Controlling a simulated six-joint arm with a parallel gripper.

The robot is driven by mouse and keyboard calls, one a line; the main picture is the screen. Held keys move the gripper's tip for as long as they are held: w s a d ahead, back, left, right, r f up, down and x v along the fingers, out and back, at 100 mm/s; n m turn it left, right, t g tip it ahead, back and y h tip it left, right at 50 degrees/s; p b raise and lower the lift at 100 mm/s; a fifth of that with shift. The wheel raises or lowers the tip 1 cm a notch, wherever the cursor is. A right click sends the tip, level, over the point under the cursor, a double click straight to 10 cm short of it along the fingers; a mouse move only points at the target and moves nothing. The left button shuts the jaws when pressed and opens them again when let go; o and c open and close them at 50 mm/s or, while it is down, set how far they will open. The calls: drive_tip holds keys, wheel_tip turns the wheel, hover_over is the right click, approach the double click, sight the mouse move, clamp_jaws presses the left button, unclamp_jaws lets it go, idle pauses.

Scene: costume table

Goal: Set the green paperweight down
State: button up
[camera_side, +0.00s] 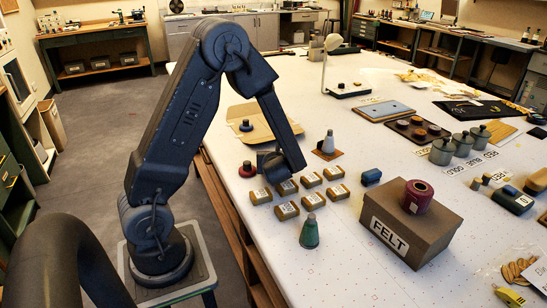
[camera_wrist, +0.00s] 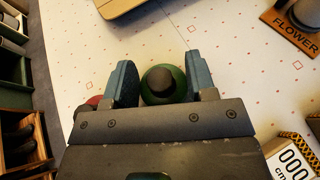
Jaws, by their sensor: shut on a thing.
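The green paperweight (camera_wrist: 163,92), a round green body with a dark knob, sits between the two blue-grey fingers of my gripper (camera_wrist: 163,84) in the wrist view. The fingers are shut on its sides. In the side view my gripper (camera_side: 274,163) points down over the left part of the white table, behind the rows of small labelled boxes. It hides the green paperweight there. I cannot tell whether the paperweight touches the table. A red-based paperweight with a dark knob (camera_side: 247,170) stands just left of my gripper; its red edge also shows in the wrist view (camera_wrist: 94,101).
A cardboard folder (camera_side: 262,133) with a blue paperweight (camera_side: 246,125) lies behind. A grey cone on a brown FLOWER card (camera_side: 328,145) stands to the right. Labelled boxes (camera_side: 287,210) and a green cone (camera_side: 309,235) are in front. White table (camera_wrist: 225,40) is clear beyond the fingers.

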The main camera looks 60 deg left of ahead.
drive_tip(key=shift+f, duration=0.1)
drive_tip(key=o, duration=1.1)
drive_tip(key=shift+c, duration=0.2)
